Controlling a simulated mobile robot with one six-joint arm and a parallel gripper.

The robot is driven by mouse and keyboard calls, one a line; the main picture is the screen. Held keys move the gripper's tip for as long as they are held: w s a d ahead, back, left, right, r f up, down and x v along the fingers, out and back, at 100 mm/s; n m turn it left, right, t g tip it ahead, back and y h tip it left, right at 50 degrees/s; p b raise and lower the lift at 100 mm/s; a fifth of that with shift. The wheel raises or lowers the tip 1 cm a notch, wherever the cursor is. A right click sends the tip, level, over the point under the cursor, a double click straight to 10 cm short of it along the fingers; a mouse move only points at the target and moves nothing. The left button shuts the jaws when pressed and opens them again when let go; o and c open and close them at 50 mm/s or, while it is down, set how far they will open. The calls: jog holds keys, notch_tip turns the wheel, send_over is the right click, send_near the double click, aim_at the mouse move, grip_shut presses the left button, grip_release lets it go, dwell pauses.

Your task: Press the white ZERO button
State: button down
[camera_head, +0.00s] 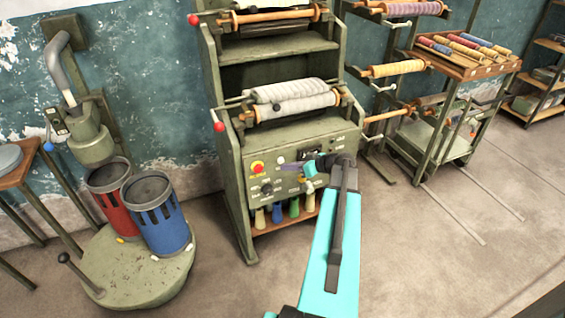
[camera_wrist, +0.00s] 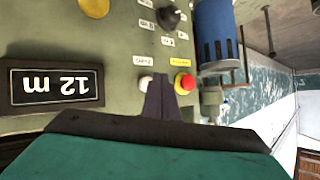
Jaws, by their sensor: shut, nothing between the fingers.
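In the wrist view, which shows the panel upside down, a small white button (camera_wrist: 145,83) sits under a white label that is too blurred to read surely. My gripper (camera_wrist: 160,84) is shut and empty, its dark fingers pointing at the panel. The fingertips are just right of the white button and overlap its edge in the picture. I cannot tell whether they touch it.
A red button on a yellow base (camera_wrist: 185,83) is close on the fingers' other side. A dark display reading 12 m (camera_wrist: 57,84), a black knob (camera_wrist: 168,17) and a yellow button (camera_wrist: 95,7) are also on the panel. Red and blue bins (camera_head: 157,214) stand left.

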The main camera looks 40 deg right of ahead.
jog(key=shift+w+d+f+b, duration=0.15)
jog(key=shift+w+b, duration=0.15)
jog(key=shift+b, duration=0.2)
dwell(0.4)
jog(key=shift+w+d+b, duration=0.2)
jog(key=shift+w+b, duration=0.3)
jog(key=shift+w, duration=0.1)
dwell(1.2)
jog(key=shift+s, duration=0.1)
jog(key=shift+s+a+b, duration=0.3)
jog(key=shift+s+b, duration=0.4)
jog(key=shift+s, duration=0.05)
jog(key=shift+s+a, duration=0.1)
dwell(0.4)
jog(key=shift+s+a+b, duration=0.3)
jog(key=shift+s+b, duration=0.1)
jog(key=shift+s, duration=0.35)
jog(key=shift+s+a+b, duration=0.25)
jog(key=shift+s+b, duration=0.2)
jog(key=shift+s, duration=0.25)
jog(key=shift+s+a+b, duration=0.3)
jog(key=shift+s+b, duration=0.1)
jog(key=shift+s, duration=0.35)
jog(key=shift+w+a, duration=0.1)
